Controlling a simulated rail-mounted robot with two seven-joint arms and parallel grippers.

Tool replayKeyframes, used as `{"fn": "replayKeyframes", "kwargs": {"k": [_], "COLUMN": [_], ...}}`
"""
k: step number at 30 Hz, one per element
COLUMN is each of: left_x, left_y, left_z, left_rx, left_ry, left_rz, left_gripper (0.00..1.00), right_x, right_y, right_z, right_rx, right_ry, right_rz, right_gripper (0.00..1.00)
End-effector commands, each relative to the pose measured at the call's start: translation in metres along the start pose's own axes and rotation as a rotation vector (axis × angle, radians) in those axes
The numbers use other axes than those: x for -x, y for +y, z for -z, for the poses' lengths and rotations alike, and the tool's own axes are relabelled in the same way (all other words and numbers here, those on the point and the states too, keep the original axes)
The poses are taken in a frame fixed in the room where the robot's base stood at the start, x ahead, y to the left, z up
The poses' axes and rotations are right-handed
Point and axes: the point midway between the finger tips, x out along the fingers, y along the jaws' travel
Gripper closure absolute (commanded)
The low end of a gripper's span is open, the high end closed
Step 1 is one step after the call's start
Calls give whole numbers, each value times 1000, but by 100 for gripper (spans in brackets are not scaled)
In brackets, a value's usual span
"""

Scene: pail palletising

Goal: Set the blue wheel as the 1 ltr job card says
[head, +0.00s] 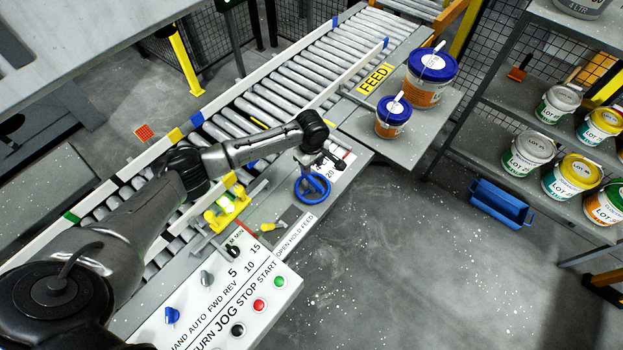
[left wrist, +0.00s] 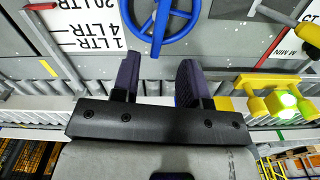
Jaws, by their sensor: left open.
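The blue wheel (head: 312,189) lies on the grey panel beside the roller conveyor. It also shows at the top of the left wrist view (left wrist: 161,47), partly cut off by the picture edge. My left gripper (head: 318,160) is open and empty at the wheel's far side. In the left wrist view its two dark fingers (left wrist: 158,68) point at the near part of the rim; I cannot tell whether they touch it. A white scale (left wrist: 90,32) reading 1 LTR, 4 LTR and 20 LTR is left of the wheel there. I cannot make out the job card. My right gripper is not in view.
A yellow fixture with a lit green lamp (left wrist: 286,100) stands near the wheel. A white control panel (head: 240,290) with knobs and buttons lies nearer. Two blue-lidded pails (head: 428,92) (head: 388,128) stand beyond the wheel. Shelves with several pails are at the right.

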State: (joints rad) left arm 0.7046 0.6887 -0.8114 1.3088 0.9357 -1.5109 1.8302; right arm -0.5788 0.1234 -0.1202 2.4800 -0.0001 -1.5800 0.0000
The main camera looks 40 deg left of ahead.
Motion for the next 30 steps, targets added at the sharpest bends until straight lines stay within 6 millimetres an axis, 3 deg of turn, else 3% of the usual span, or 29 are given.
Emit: {"fn": "replayKeyframes", "kwargs": {"k": [3, 12, 19, 30], "left_x": [-25, -70, -85, -88], "left_y": [0, 0, 0, 0], "left_z": [-1, -1, 0, 0], "left_rx": [-1, -2, -2, -3], "left_ry": [0, 0, 0, 0], "left_rz": [3, 1, 0, 0], "left_gripper": [60, 60, 60, 60], "right_x": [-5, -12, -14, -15], "right_y": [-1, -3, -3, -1], "right_z": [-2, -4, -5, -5], "right_rx": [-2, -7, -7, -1], "right_ry": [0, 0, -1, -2], "right_rz": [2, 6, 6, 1], "right_gripper": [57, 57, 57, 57]}}
